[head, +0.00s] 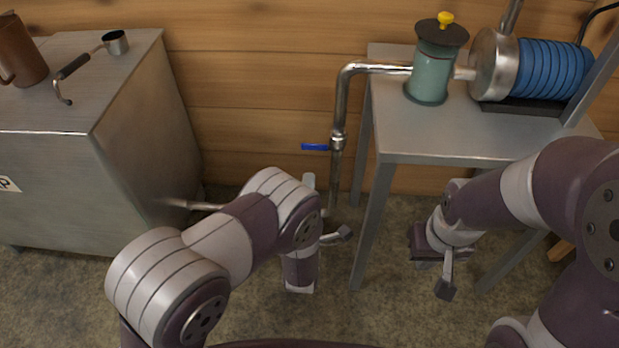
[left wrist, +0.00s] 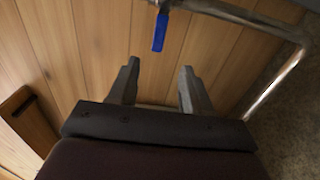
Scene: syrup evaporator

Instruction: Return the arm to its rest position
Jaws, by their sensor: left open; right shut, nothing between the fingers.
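My left gripper (head: 310,184) is mostly hidden behind its own wrist in the head view, low in front of the pipe and left of the metal table. In the left wrist view its two grey fingers (left wrist: 157,88) stand apart with nothing between them. The blue valve handle (head: 315,147) on the pipe lies beyond the fingertips and apart from them; it also shows in the left wrist view (left wrist: 160,31). My right gripper (head: 426,264) is low in front of the table, pointing down, shut and empty. Its fingers are small and partly hidden.
A metal table (head: 440,142) carries a green canister (head: 431,72) and a blue ribbed filter press (head: 548,70). A bent steel pipe (head: 343,95) runs down left of it. A steel cabinet (head: 150,130) at left holds a brown jug (head: 20,50) and a ladle (head: 115,43).

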